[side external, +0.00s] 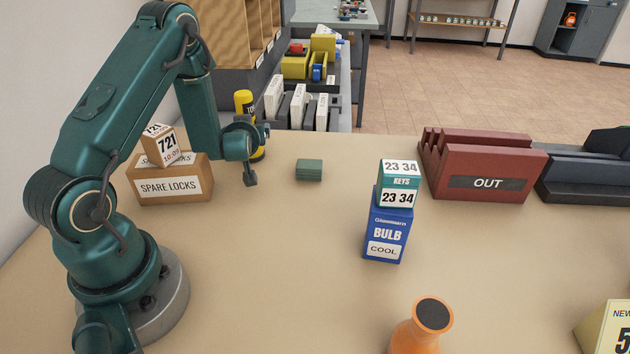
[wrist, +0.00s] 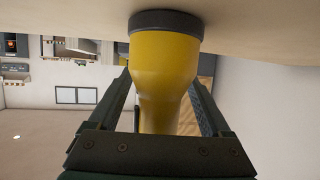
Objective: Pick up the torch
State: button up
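The torch (side external: 243,99) is yellow with black bands and stands upright beyond my arm in the side view, partly hidden by my gripper. In the wrist view, which is upside down, the torch (wrist: 167,62) shows a wide yellow end with a dark rim and a narrower neck. My gripper (side external: 258,152) is low beside the torch. In the wrist view my gripper (wrist: 162,85) has one finger on each side of the torch, spread apart. Gaps show beside the narrower part; contact at the fingertips is unclear.
A spare locks box (side external: 172,183) with a smaller carton (side external: 166,148) on it stands left of my gripper. A green block (side external: 309,170) lies to the right.

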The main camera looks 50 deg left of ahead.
grip_shut()
jog(key=shift+r, duration=0.15)
